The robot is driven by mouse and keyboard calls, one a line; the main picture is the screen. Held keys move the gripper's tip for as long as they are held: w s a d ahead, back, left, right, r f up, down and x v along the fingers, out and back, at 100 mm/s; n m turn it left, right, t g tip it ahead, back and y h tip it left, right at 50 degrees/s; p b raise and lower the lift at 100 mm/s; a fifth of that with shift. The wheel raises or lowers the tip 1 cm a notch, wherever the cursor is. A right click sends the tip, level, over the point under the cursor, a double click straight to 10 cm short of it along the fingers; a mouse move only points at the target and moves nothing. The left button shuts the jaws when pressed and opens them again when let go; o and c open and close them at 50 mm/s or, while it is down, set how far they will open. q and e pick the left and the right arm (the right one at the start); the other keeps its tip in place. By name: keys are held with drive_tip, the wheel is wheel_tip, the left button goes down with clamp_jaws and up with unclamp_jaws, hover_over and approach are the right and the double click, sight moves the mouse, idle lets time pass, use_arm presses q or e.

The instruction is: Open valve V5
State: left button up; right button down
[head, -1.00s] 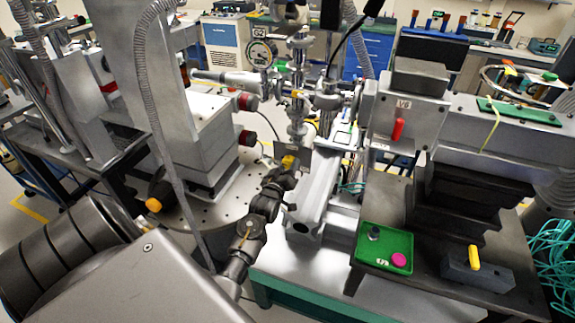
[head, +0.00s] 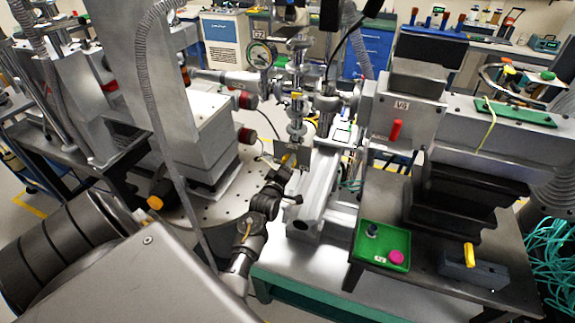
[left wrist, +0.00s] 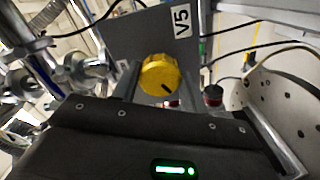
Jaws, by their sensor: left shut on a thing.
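Valve V5 shows in the left wrist view as a yellow round knob (left wrist: 160,76) with a dark mark toward its lower right. It sits in front of a grey plate (left wrist: 150,35) with a "V5" label (left wrist: 182,20). In the head view, my left gripper (head: 285,168) is at the grey V5 plate, below the middle column of fittings, and mostly hides the knob. The gripper is shut on the yellow knob. The fingertip contact is partly hidden by the gripper body. My right gripper is not in view.
A grey V6 box with a red lever (head: 395,130) stands to the right. A green tray (head: 370,255) with a magenta button and a box with a yellow lever (head: 469,256) lie on the dark table. A grey ribbed hose (head: 150,110) hangs left of my arm.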

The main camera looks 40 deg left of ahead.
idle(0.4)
use_arm(q)
drive_tip(key=o, duration=1)
drive_tip(key=b+v, duration=0.3)
drive_tip(key=v, duration=0.7)
drive_tip(key=shift+s+d, duration=0.25)
drive_tip(key=shift+s, duration=0.1)
